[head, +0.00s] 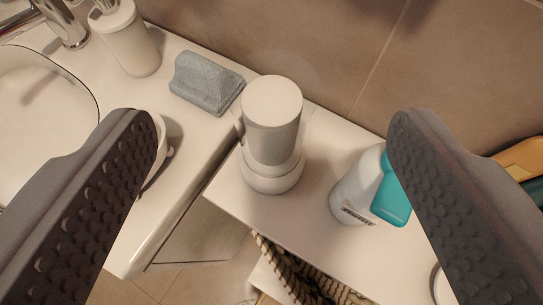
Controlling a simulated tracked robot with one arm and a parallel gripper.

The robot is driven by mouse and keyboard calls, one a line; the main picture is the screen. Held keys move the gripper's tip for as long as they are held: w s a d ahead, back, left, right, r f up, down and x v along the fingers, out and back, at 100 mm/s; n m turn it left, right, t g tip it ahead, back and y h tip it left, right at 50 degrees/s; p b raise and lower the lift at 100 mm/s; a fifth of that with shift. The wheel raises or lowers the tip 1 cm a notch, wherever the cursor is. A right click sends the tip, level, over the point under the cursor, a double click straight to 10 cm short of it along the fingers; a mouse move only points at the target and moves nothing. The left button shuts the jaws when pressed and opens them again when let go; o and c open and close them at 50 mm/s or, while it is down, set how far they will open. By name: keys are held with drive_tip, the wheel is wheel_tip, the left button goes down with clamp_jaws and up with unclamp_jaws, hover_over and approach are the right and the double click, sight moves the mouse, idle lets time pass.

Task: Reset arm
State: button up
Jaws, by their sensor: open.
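My gripper (270,150) is open in the head view, with one dark textured finger at the left and one at the right. Nothing is held between the fingers. A white and grey cylindrical container (272,135) stands upright on the white cabinet top, seen between the fingers and beyond them. A white bottle with a teal part (356,190) stands on the same top, partly hidden behind the right finger.
The basin (40,100) and faucet (62,22) are at the left. A striped cloth (290,272) shows in an opening below. A tiled wall (330,45) stands behind.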

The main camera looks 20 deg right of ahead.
drive_tip(key=s+a+r+n+t+y, duration=0.1)
drive_tip(key=a+r, duration=0.3)
drive_tip(key=r, duration=0.5)
drive_tip(key=s+a+r+n+t+y, duration=0.15)
drive_tip(key=a+r, duration=0.25)
drive_tip(key=r, duration=0.5)
drive_tip(key=s+a+r+n+t+y, duration=0.15)
drive_tip(key=a+r, duration=0.25)
drive_tip(key=r, duration=0.6)
drive_tip(key=s+a+r, duration=0.2)
drive_tip(key=s+r, duration=0.6)
drive_tip(key=r, duration=0.2)
drive_tip(key=shift+r, duration=0.3)
drive_tip(key=shift+s, duration=0.1)
drive_tip(key=shift+c, duration=0.2)
